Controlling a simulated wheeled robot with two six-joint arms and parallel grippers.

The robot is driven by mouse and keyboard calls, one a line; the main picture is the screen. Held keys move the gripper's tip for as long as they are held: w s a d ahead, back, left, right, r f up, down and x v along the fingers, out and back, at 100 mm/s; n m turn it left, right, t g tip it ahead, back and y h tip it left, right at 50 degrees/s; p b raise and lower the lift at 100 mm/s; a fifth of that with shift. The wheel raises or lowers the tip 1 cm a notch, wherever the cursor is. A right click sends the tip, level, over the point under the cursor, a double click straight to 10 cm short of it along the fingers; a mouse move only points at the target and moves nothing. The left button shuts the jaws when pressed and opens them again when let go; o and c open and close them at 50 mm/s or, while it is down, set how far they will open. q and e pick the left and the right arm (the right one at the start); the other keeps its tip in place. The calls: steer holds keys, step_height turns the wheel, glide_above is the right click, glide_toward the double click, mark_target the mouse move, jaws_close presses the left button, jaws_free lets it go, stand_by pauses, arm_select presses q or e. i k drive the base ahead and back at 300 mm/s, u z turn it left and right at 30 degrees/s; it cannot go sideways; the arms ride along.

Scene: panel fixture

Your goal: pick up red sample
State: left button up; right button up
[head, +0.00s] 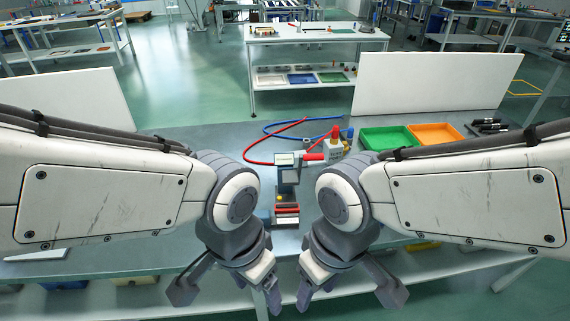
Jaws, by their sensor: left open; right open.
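A red bar-shaped piece (287,209), likely the red sample, lies at the front of a small grey-and-white fixture (288,176) on the table, between my two arms. A second red cylindrical part (313,157) sticks out near the top of the fixture, so I cannot be certain which one is the sample. My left gripper (228,292) is open and empty, in front of the table edge, below and left of the red piece. My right gripper (348,294) is open and empty, below and right of it.
The grey table (210,145) carries a white block with red and blue fittings (334,147), red and blue hoses, a green tray (388,139) and an orange tray (436,134). Black parts (488,126) lie at right. White panels (436,82) stand behind on both sides.

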mark_target(281, 208)
steer(key=k, duration=0.5)
steer(key=u, duration=0.95)
steer(key=i, duration=0.85)
steer(key=z, duration=1.3)
